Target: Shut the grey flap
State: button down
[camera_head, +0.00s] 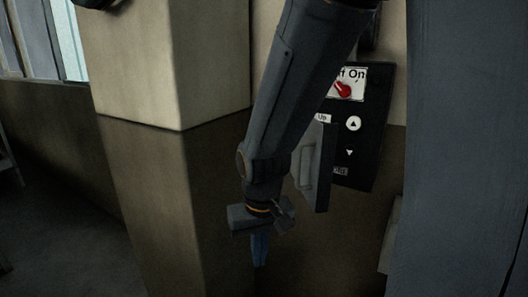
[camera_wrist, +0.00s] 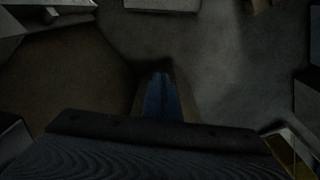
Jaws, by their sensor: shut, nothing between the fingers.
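The grey flap (camera_head: 323,166) stands open in the head view, sticking out at an angle from the left side of a black control panel (camera_head: 368,165). It has a pale handle on its face, and my arm partly covers its left side. My gripper (camera_head: 260,262) hangs below and left of the flap, apart from it, pointing down. Its blue fingers are together with nothing between them. They also show in the middle of the wrist view (camera_wrist: 160,97). I cannot make out the flap in the wrist view.
The panel carries a red switch (camera_head: 343,90) on a white plate and round up and down arrow buttons (camera_head: 353,123). A beige and brown pillar (camera_head: 165,60) stands left of my arm. A large grey surface (camera_head: 465,150) fills the right side. Dark floor (camera_head: 60,230) shows at lower left.

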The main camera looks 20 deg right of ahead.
jog(key=w+d+r+m+g+h, duration=0.1)
jog(key=w+r+m, duration=0.2)
jog(key=r+m, duration=0.55)
jog(key=w+r+m+g+h, duration=0.1)
jog(key=w+r+m+h, duration=0.15)
jog(key=r+m, duration=0.65)
jog(key=w+d+r+m+g+h, duration=0.1)
jog(key=w+r+m, duration=0.3)
jog(key=r, duration=0.9)
jog(key=s+d+f+p, duration=0.4)
jog(key=d+f+p, duration=0.1)
jog(key=f, duration=0.4)
jog(key=shift+s+d+f+m+p, duration=0.15)
jog(key=shift+d+m+p, duration=0.2)
jog(key=shift+d, duration=0.5)
jog(key=shift+y, duration=0.25)
jog(key=shift+d, duration=0.1)
